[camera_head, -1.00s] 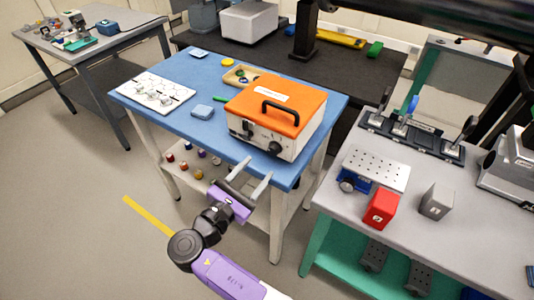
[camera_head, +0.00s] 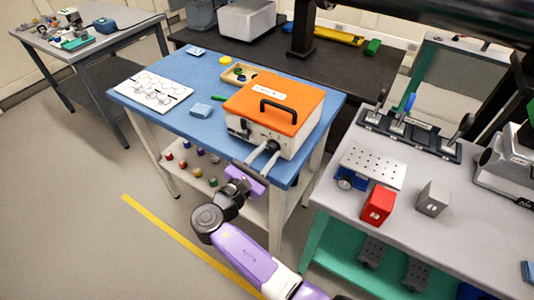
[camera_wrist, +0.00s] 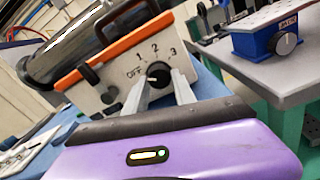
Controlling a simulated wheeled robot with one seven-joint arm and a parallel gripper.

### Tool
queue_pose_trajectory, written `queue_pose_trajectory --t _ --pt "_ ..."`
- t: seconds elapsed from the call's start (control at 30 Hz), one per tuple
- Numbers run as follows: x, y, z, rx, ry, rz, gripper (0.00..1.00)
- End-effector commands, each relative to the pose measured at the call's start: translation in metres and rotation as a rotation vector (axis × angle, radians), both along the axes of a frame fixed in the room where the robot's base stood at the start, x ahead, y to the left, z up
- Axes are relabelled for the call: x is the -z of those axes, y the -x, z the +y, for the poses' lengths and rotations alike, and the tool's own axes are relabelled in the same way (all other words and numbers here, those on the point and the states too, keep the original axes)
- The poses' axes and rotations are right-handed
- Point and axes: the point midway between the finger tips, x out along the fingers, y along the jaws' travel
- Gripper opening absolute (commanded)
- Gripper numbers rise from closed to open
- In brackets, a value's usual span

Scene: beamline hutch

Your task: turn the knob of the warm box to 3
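The warm box (camera_head: 247,126) is a white case with an orange lid and black handle, standing on the blue bench. It also shows in the wrist view (camera_wrist: 110,88). Its front has a round black knob (camera_wrist: 158,72) with the marks OFF, 1, 2 and 3 around it. A pale mark on the knob appears to face the OFF side, but it is small. My gripper (camera_head: 267,148) reaches the front of the box. In the wrist view its two fingers (camera_wrist: 162,86) are apart, one on each side of the knob. I cannot tell whether they touch it.
The blue bench (camera_head: 150,115) also holds a white sheet with hexagons, a small blue box and a wooden tray (camera_head: 238,77). A grey table (camera_head: 405,215) at the right bears a red block (camera_head: 379,205) and a grey block. A gap separates the tables.

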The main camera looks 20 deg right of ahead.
Motion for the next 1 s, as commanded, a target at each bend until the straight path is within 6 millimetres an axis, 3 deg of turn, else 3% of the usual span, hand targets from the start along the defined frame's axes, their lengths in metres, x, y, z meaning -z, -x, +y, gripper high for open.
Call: queue_pose_trajectory --t 0.03,0.1,0.57,1.0 --pt "0.0000 0.0001 0.0000 0.000 0.000 0.000 0.10" --pt "0.0001 0.0002 0.0000 0.000 0.000 0.000 0.00" --pt "0.0015 0.0000 0.0003 0.000 -0.059 -0.082 0.00" --pt "0.0030 -0.0010 0.0007 0.001 -0.282 -0.389 0.00"
